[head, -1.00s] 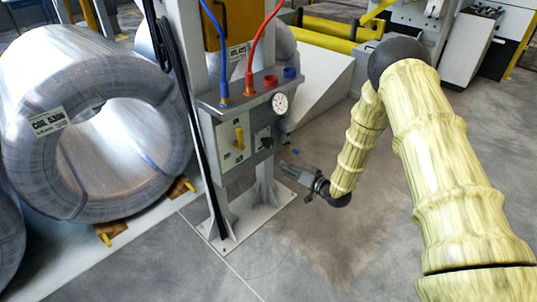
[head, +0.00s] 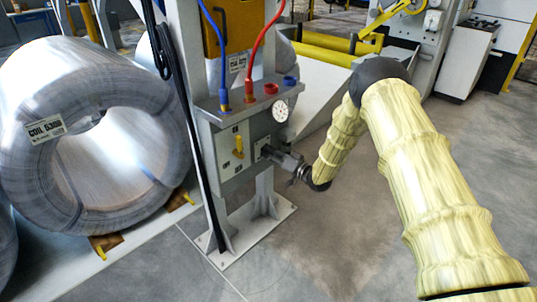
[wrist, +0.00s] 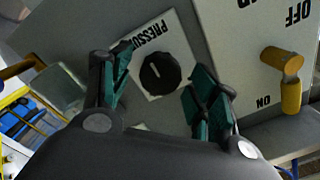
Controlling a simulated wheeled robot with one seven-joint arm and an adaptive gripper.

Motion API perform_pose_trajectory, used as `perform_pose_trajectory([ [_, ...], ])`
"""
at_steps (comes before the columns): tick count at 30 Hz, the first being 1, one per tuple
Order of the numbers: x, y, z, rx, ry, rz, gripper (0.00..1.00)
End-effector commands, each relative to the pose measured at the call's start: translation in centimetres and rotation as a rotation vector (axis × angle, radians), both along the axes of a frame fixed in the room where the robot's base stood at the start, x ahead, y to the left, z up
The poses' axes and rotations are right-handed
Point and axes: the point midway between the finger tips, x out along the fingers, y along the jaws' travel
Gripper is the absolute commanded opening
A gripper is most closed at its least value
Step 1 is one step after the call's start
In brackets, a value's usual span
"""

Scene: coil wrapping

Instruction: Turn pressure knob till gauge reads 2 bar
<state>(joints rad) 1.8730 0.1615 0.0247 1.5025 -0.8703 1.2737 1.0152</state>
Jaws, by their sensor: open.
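The black pressure knob (wrist: 160,73) sits on a white plate marked PRESSURE in the wrist view. It lies between and ahead of the two teal-padded fingers of my gripper (wrist: 157,90), which are apart and not visibly touching it. In the head view my gripper (head: 272,155) is at the front of the grey control box (head: 228,135) and hides most of the knob. The round white gauge (head: 281,111) is at the box's upper right; its reading is too small to tell.
A yellow lever (head: 239,146) on an ON/OFF plate is beside the knob; it also shows in the wrist view (wrist: 291,80). Blue (head: 212,50) and red (head: 267,45) hoses run up from the box. A large wire coil (head: 90,140) is at left.

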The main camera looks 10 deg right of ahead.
Motion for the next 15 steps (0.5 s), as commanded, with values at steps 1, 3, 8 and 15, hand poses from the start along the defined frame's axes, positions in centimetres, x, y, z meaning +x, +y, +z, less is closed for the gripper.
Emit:
perform_pose_trajectory([
  [1, 0.4, 0.3, -0.1, -0.001, -0.001, 0.0, 0.6],
  [3, 0.9, 0.7, 0.0, -0.001, -0.002, -0.001, 0.6],
  [8, 1.4, 1.1, 0.0, -0.001, 0.0, -0.001, 0.6],
  [15, 1.5, 1.2, 0.0, 0.0, 0.001, -0.001, 0.6],
])
